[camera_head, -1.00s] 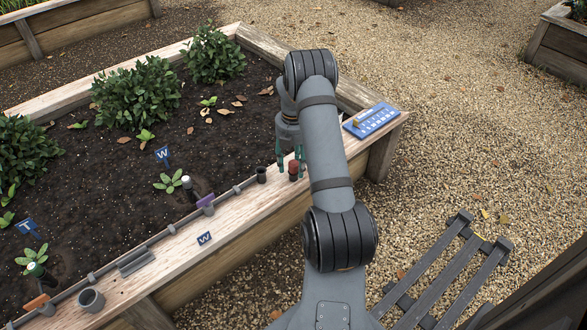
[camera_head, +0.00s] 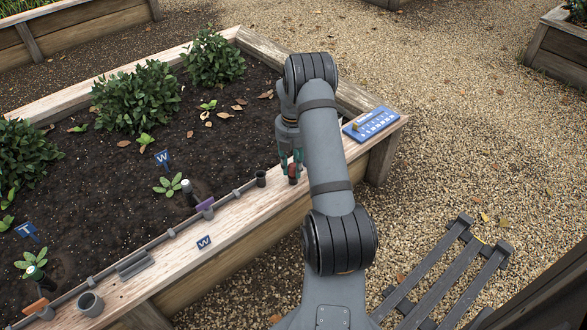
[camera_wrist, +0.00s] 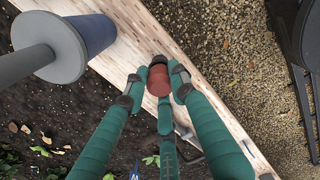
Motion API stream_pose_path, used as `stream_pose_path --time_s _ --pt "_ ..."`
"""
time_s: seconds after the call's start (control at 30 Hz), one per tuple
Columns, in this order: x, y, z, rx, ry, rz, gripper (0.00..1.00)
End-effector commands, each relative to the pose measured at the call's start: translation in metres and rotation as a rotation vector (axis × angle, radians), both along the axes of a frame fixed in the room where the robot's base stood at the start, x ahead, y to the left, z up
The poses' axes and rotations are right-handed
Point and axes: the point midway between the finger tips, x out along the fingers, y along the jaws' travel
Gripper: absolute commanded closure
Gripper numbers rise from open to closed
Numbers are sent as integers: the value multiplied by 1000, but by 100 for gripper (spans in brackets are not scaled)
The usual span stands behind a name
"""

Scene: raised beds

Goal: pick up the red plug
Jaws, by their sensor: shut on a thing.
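The red plug (camera_head: 292,171) is at the wooden edge of the raised bed, partly hidden by my fingers in the head view. In the wrist view the red plug (camera_wrist: 158,82) shows its reddish top and a dark part beyond it, between the fingertips. My gripper (camera_head: 291,168) points down over the wooden rim with its green fingers closed around the plug. In the wrist view my gripper (camera_wrist: 157,83) has dark fingertips against both sides of the plug. I cannot tell whether the plug is clear of the wood.
The wooden rim (camera_head: 225,221) carries a thin grey pipe, a small dark cup (camera_head: 261,178), a grey cup (camera_head: 90,303) and a blue W tag (camera_head: 204,242). A blue panel (camera_head: 371,124) lies at the rim's far corner. Seedlings grow in the soil.

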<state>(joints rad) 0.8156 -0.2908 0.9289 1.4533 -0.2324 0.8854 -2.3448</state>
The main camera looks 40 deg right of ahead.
Motion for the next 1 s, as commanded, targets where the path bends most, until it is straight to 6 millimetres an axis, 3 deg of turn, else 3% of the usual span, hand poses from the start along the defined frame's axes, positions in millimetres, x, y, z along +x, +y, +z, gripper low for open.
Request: stream_pose_path --time_s 0.27,0.7,1.0 --pt "1 -1 43 -3 -4 2 95" --pt "-90 15 93 -1 -1 -1 95" --pt "-114 19 112 -1 0 1 95"
